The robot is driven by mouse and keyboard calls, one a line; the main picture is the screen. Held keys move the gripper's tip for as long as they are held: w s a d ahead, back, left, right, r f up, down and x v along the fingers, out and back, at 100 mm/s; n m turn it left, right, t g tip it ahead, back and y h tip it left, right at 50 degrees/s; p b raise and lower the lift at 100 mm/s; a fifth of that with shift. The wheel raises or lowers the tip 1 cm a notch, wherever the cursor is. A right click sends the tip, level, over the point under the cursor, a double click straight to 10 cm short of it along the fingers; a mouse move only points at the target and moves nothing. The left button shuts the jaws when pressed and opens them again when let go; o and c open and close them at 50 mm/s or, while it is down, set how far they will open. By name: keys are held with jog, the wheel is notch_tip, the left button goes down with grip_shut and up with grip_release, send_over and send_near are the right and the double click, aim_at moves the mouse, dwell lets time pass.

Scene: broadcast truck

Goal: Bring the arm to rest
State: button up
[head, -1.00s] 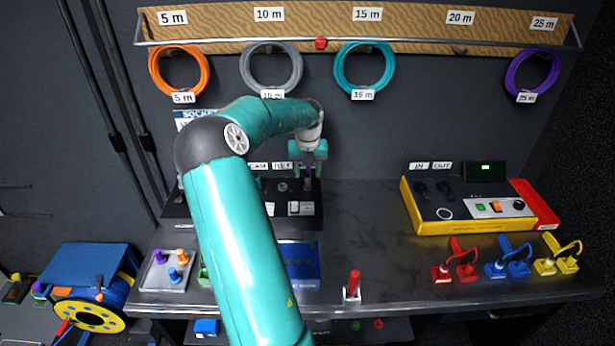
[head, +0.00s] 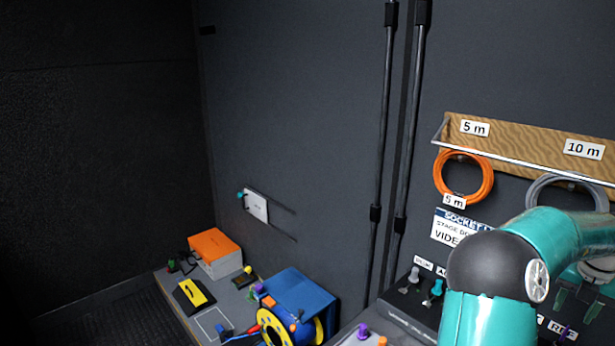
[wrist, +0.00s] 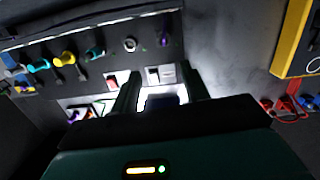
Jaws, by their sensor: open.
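My teal arm with a dark elbow joint is at the right edge of the head view, bent, reaching to the right. My gripper (head: 578,302) is partly cut off there, low in front of the wall and over the socket panel (head: 405,318). In the wrist view my gripper (wrist: 158,92) shows two dark fingers spread apart. Nothing is held between them. Behind the fingertips is a brightly lit pale patch and the panel with several coloured plugs, among them a yellow plug (wrist: 64,59) and a teal plug (wrist: 38,65).
An orange cable coil (head: 463,178) and a grey coil (head: 568,192) hang from a wooden board (head: 520,142). A blue box (head: 297,295), a yellow reel (head: 272,326) and an orange-topped box (head: 215,252) stand at lower left. The dark wall between is mostly bare.

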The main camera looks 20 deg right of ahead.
jog(key=w+a+r+n+t+y, duration=0.1)
jog(key=w+a+r+n, duration=0.15)
jog(key=a+n, duration=0.7)
jog(key=w+a+r+n+t+y, duration=0.15)
jog(key=w+a+n, duration=0.4)
jog(key=a, duration=0.75)
jog(key=w+a+r+n+t, duration=0.1)
jog(key=a+r+n, duration=0.2)
jog(key=a+n, duration=0.75)
jog(key=s+a+n, duration=0.4)
jog(key=a+n, duration=0.7)
jog(key=s+a+n+t+h, duration=0.1)
jog(key=s+a+n, duration=0.4)
jog(key=a+n, duration=0.6)
jog(key=shift+s+a+f, duration=0.2)
jog(key=shift+a+f, duration=0.15)
jog(key=shift+a, duration=0.05)
jog(key=shift+c, duration=1)
jog(key=shift+w+d, duration=0.1)
jog(key=shift+w, duration=0.05)
